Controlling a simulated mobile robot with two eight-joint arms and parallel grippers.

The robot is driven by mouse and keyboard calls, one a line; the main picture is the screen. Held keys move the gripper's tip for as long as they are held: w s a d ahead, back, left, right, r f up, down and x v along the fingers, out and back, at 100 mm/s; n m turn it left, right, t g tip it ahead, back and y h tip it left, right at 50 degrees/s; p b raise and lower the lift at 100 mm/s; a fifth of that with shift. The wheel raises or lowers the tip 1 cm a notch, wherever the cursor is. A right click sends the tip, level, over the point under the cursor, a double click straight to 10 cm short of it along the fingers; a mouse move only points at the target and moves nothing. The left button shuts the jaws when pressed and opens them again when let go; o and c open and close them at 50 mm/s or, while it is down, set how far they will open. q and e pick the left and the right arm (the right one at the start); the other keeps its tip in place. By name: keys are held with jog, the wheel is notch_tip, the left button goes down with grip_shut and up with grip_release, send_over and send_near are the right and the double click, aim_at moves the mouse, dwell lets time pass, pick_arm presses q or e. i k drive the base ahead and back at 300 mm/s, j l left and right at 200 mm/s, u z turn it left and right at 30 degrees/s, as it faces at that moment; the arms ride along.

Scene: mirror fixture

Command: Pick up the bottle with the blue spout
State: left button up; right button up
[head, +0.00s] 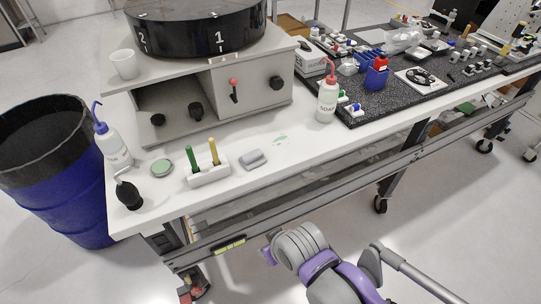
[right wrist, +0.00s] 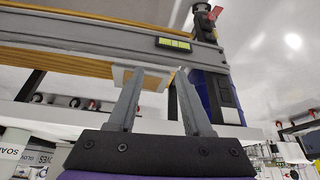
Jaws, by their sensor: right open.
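The bottle with the blue spout (head: 113,148) stands upright at the far left end of the white table. It is translucent white with a label, and its blue spout bends over at the top. My right arm shows low in the middle of the head view, in front of the table edge and well apart from the bottle; its fingers are not clear there. In the right wrist view my right gripper (right wrist: 160,72) is open with nothing between its fingers, facing the table's frame from below. The bottle is not visible in that view. My left gripper is in neither view.
Near the bottle are a black bulb (head: 129,196), a green-topped round dish (head: 162,168), a white holder (head: 207,176) with green and yellow sticks, and a grey block (head: 253,159). A red-spouted soap bottle (head: 327,100) stands farther right. A blue barrel (head: 60,200) stands left of the table.

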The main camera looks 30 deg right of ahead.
aim_at(107, 139)
jog(key=i+z, duration=0.1)
jog(key=z, duration=0.3)
jog(key=i+j+z, duration=0.1)
jog(key=z, duration=0.3)
jog(key=j+z, duration=0.1)
jog(key=z, duration=0.3)
jog(key=u, duration=1.35)
jog(key=i+j+z, duration=0.1)
jog(key=z, duration=0.7)
jog(key=k+j, duration=0.15)
jog(key=i+l, duration=0.1)
jog(key=i, duration=0.2)
jog(key=l+z, duration=0.05)
